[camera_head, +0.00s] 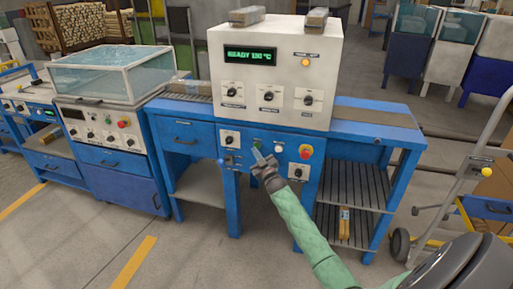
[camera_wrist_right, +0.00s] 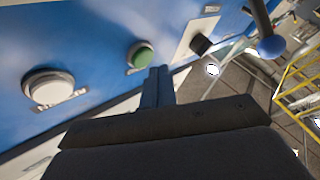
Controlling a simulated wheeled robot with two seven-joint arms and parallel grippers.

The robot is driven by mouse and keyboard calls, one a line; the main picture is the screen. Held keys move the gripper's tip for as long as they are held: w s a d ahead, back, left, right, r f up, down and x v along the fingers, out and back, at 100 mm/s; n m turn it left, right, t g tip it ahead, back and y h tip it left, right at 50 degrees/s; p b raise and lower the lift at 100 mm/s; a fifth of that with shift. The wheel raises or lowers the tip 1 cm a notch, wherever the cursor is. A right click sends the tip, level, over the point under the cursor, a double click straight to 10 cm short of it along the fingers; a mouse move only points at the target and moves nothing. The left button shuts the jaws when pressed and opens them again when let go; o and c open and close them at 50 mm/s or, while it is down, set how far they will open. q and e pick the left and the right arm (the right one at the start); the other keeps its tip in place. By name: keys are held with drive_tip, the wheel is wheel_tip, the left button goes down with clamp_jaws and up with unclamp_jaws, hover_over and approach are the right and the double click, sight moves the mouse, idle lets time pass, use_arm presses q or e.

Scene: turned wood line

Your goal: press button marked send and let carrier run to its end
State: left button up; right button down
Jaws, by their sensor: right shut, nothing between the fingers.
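A white machine (camera_head: 280,75) with a lit display reading about "READY 190 °C" stands on a blue bench. The bench front panel carries a green button (camera_head: 257,142), a white button (camera_head: 279,150) and a red stop button (camera_head: 305,152). Their labels are too small to read, so I cannot tell which is marked send. My right gripper (camera_head: 259,157) is shut and empty, in front of the panel just below the green button. In the right wrist view its fingertips (camera_wrist_right: 157,82) are beside the green button (camera_wrist_right: 140,57); contact is unclear. I cannot pick out the carrier. My left gripper is out of view.
A lever with a blue ball (camera_wrist_right: 271,47) and a black knob (camera_wrist_right: 200,45) sit close to the fingers. A glass-covered unit (camera_head: 110,80) stands left. A hand truck (camera_head: 455,190) stands right. The floor in front is clear.

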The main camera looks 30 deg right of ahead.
drive_tip(key=shift+d, duration=0.1)
idle(0.6)
drive_tip(key=shift+w+d, duration=0.25)
